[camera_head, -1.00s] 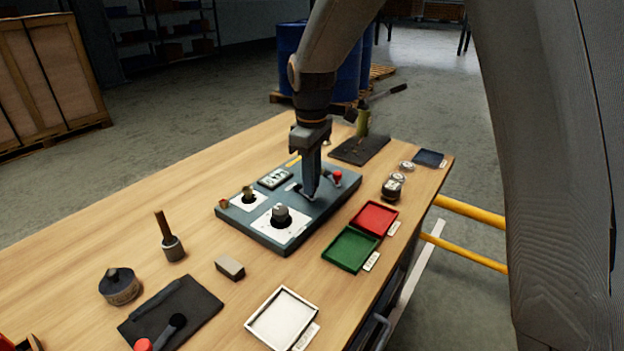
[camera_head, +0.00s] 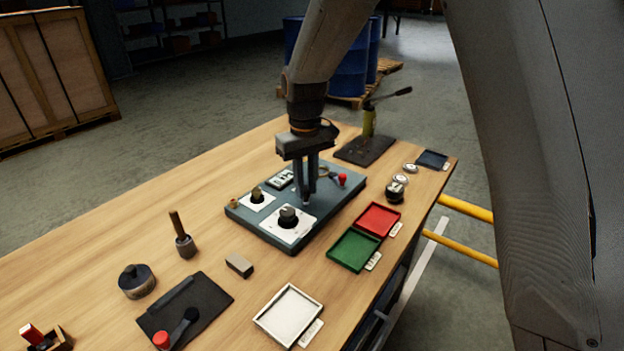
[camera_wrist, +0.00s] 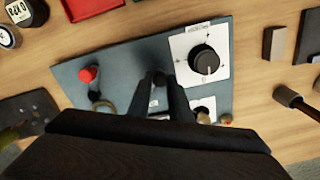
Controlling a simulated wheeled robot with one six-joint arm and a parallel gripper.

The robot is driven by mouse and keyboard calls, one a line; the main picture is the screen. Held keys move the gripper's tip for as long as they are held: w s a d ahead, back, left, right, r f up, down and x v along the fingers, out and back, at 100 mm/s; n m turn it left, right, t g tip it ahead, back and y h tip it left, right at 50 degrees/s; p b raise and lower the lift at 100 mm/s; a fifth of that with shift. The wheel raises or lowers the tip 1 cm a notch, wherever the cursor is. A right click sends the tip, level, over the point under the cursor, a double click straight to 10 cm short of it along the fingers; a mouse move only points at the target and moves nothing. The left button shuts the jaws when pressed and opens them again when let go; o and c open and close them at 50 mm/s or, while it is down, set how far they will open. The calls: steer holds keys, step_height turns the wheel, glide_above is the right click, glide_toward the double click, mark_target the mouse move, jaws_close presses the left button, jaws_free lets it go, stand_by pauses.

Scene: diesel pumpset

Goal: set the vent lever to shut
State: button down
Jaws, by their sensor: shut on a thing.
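The grey-blue control panel (camera_head: 262,224) lies on the wooden bench and also fills the middle of the wrist view (camera_wrist: 128,58). My gripper (camera_head: 304,200) points down onto it, between the large black knob (camera_head: 288,217) and a red knob (camera_head: 342,180). In the wrist view my gripper (camera_wrist: 163,82) is shut on a small dark round-ended piece, which I take for the vent lever (camera_wrist: 160,77). My fingers hide most of it, so its setting cannot be read. The large black knob (camera_wrist: 204,60) and red knob (camera_wrist: 88,75) stand apart from my fingers.
A smaller brass knob (camera_head: 256,194) is on the panel's left. A red tray (camera_head: 377,219) and a green tray (camera_head: 353,251) lie to its right. A white tray (camera_head: 288,315) and a black mat (camera_head: 208,291) are nearer. A hand pump (camera_head: 369,124) stands behind.

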steer(key=shift+w+a+r+m+p, duration=0.1)
steer(key=shift+a+m+p, duration=0.25)
steer(key=shift+m, duration=0.45)
steer(key=shift+w+a+f+m+p, duration=0.1)
steer(key=shift+a+m+p, duration=0.1)
steer(key=shift+a+m, duration=0.45)
steer(key=shift+w+a+r+m+p, duration=0.1)
steer(key=shift+a+m+p, duration=0.15)
steer(key=shift+m, duration=0.7)
steer(key=c, duration=1.6)
jaws_free()
step_height(320, 180, up, 8)
steer(key=shift+s+f+b, duration=0.1)
steer(key=shift+f+b, duration=0.05)
steer(key=shift+b, duration=0.75)
